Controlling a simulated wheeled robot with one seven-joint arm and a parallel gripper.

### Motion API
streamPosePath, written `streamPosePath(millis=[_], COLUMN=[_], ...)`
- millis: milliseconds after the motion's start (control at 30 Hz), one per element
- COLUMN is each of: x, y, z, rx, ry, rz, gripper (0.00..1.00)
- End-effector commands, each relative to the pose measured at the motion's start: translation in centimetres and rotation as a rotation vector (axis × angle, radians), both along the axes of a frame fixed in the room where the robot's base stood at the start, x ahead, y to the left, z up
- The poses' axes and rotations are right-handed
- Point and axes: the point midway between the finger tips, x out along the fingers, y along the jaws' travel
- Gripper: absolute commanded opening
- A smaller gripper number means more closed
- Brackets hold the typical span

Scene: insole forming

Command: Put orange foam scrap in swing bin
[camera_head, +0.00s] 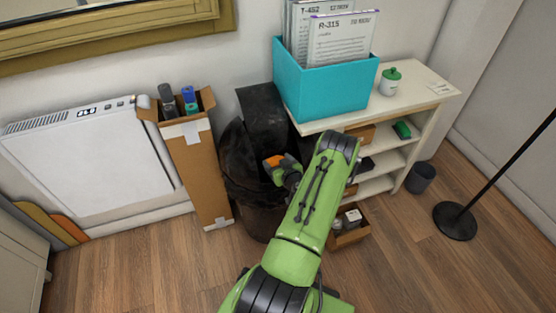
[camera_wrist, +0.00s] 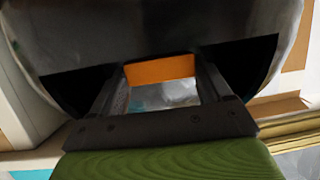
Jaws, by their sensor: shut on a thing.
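The orange foam scrap (camera_head: 274,161) is held at the end of my green arm, over the mouth of the dark swing bin. It also shows in the wrist view as an orange block (camera_wrist: 160,69) between the fingertips. My gripper (camera_head: 279,166) is shut on it; in the wrist view both fingers (camera_wrist: 160,75) press its sides. The black swing bin (camera_head: 236,165) stands on the floor against the wall, with its dark lid (camera_head: 262,112) tilted up at the back. Part of the bin is hidden behind my arm. In the wrist view pale crumpled material shows beyond the scrap.
A tall cardboard box (camera_head: 200,175) stands left of the bin. A white shelf unit (camera_head: 425,97) stands to the right, with a turquoise file box (camera_head: 325,92) on top. A small open box (camera_head: 345,238) is on the floor. The wooden floor (camera_head: 420,270) at front right is clear.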

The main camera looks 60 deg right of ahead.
Motion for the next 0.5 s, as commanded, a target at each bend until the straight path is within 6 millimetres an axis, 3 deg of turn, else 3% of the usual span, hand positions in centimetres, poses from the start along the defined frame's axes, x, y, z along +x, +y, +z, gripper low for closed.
streamPosePath(millis=[133,167,300,500], x=[-0.01,0.00,0.00,-0.06], y=[0.00,0.00,0.00,0.04], z=[0.01,0.01,0.01,0.03], rx=[0.000,0.000,0.000,0.001], ry=[0.000,0.000,0.000,0.000], rz=[0.000,0.000,0.000,0.000], gripper=[0.50,0.81,1.00,1.00])
